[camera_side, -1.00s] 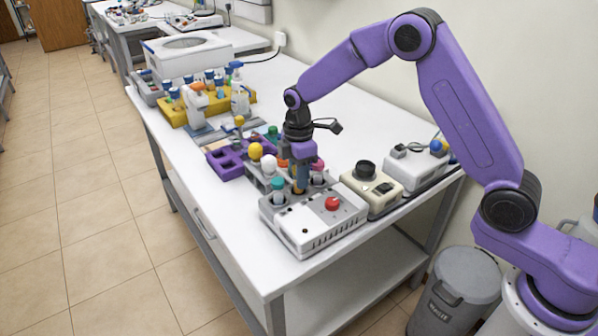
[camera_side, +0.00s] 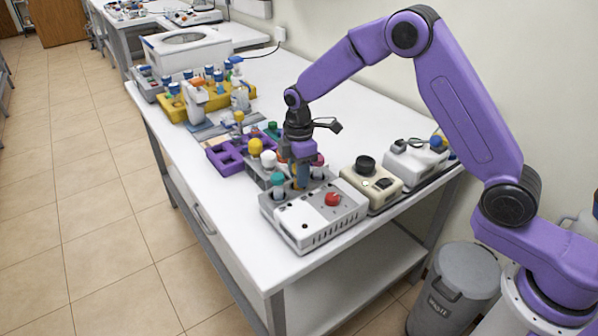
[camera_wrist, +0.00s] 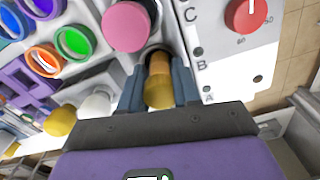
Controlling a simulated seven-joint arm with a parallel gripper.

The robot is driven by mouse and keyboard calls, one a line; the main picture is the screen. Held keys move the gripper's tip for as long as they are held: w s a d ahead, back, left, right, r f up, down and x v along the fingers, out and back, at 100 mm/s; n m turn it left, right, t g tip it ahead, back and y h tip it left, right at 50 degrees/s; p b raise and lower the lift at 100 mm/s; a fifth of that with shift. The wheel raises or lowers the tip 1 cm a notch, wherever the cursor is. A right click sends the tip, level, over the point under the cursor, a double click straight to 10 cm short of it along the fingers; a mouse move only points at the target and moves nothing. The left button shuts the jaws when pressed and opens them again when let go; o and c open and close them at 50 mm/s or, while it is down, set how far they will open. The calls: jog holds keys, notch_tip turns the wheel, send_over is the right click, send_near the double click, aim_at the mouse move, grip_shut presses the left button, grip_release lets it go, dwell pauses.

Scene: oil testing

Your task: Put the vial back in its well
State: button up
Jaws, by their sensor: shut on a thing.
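My gripper (camera_wrist: 158,88) is shut on an amber-yellow vial (camera_wrist: 158,93), which sits between its two blue-grey fingers in the wrist view. A dark round well opening shows right at the vial's far end. I cannot tell how deep the vial is in it. In the side view my gripper (camera_side: 301,180) points down over the back part of the grey-white block device (camera_side: 318,222) with the red knob (camera_side: 332,199). The fingers hide the vial there. A pink cap (camera_wrist: 126,26) is close beside the held vial.
A teal-capped vial (camera_side: 278,180) stands left of my gripper. A yellow cap (camera_side: 255,147) and a white cap (camera_side: 269,160) are behind it. A purple rack (camera_side: 226,160) is farther back. A cream device with a black knob (camera_side: 366,166) stands right. The front-left table is clear.

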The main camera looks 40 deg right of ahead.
jog(key=o, duration=1.1)
notch_tip(320, 180, up, 18)
jog(key=f, duration=0.1)
jog(key=s+m, duration=0.2)
jog(key=s, duration=1.6)
jog(key=s+d+f, duration=0.2)
jog(key=s+d, duration=0.2)
jog(key=s, duration=0.5)
jog(key=s+d+f+m, duration=0.1)
jog(key=s+d+f, duration=0.2)
jog(key=s, duration=0.7)
jog(key=shift+d+f, duration=0.35)
jog(key=shift+d, duration=0.45)
